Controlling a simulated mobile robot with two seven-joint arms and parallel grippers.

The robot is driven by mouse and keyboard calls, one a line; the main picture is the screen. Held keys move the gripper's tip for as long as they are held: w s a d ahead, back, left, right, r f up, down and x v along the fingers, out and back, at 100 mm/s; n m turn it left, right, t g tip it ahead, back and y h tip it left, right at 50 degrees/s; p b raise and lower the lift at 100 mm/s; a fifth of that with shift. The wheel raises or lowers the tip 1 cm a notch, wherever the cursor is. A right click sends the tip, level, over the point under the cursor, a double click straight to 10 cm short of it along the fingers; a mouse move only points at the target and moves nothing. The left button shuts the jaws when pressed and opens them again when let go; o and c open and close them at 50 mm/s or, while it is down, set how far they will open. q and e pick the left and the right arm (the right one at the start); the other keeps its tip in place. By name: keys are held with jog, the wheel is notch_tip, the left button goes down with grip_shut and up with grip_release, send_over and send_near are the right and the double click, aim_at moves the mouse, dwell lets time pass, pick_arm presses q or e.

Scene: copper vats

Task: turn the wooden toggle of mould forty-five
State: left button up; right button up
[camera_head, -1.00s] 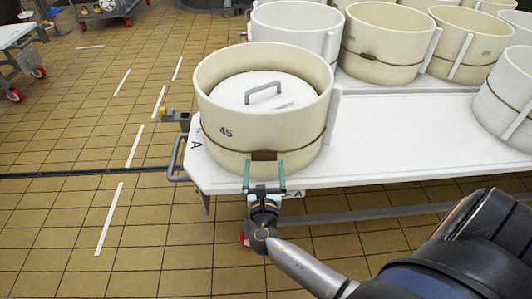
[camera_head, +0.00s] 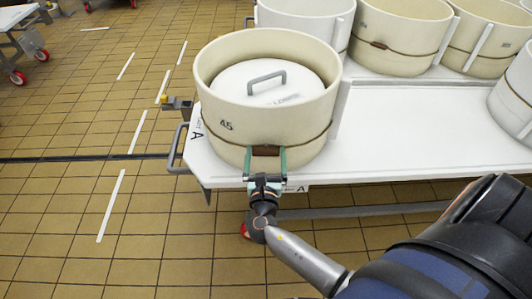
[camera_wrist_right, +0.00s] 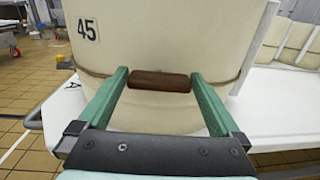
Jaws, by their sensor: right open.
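Mould forty-five (camera_head: 225,110) is a cream round mould with a white lid (camera_head: 262,82) and grey handle inside its rim. It stands at the near left corner of the white table. Its brown wooden toggle (camera_head: 265,151) sits on the cord around its front and lies level in the right wrist view (camera_wrist_right: 158,81). My right gripper (camera_head: 265,155) is open, with its green fingers on either side of the toggle. In the right wrist view the fingers (camera_wrist_right: 158,88) flank the toggle's ends, with a small gap visible at the left. My left gripper is not in view.
The white table (camera_head: 410,130) extends to the right, with a clear stretch beside the mould. More cream moulds (camera_head: 400,35) stand behind. A grey rail handle (camera_head: 178,148) sticks out at the table's left end. Tiled floor is open at left.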

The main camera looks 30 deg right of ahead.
jog(key=shift+c, duration=0.4)
jog(key=c, duration=0.9)
